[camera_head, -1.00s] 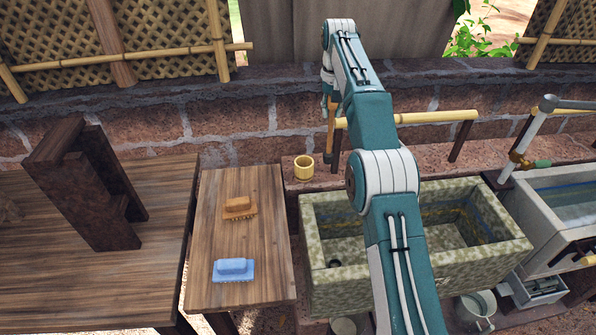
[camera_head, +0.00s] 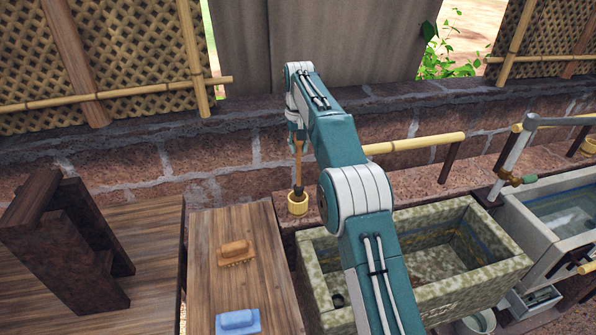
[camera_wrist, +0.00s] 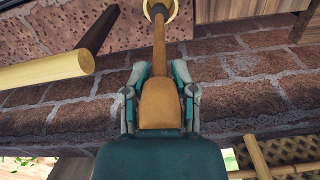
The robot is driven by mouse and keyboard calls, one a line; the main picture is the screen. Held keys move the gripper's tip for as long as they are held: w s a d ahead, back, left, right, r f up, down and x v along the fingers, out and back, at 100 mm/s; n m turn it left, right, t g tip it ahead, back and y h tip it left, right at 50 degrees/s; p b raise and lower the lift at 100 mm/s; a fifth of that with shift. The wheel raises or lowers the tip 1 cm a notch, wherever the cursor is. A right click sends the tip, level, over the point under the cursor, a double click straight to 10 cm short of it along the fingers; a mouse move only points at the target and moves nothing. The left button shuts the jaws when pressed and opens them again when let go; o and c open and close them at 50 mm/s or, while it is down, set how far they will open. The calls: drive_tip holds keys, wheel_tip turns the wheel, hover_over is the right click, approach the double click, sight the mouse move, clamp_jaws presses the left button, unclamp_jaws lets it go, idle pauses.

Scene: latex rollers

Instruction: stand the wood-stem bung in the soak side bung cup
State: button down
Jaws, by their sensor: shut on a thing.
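The wood-stem bung (camera_head: 298,167) hangs roughly upright from my gripper (camera_head: 298,133), stem up and dark end down. Its dark end is at the mouth of the yellow bung cup (camera_head: 298,207), which stands on the brick ledge left of the stone basin. I cannot tell how deep the end sits or whether it touches the cup. In the wrist view my gripper (camera_wrist: 160,85) is shut on the wooden handle, and the stem (camera_wrist: 159,45) runs to the cup (camera_wrist: 174,10), partly cut off at the top edge.
A bamboo pole (camera_head: 415,145) on dark posts runs above the ledge to the right. The mossy stone basin (camera_head: 455,275) stands right of the cup. A wooden side table (camera_head: 230,285) holds an orange brush (camera_head: 236,252) and a blue brush (camera_head: 238,321). The brick wall is close behind.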

wheel_tip(320, 180, down, 2)
hover_over(298, 185)
drive_tip(key=f, duration=0.4)
drive_tip(key=shift+w+f, duration=0.25)
drive_tip(key=shift+w, duration=0.1)
drive_tip(key=shift+a+f, duration=0.1)
drive_tip(key=shift+c, duration=2)
unclamp_jaws()
wheel_tip(298, 185, up, 8)
drive_tip(key=shift+f, duration=0.15)
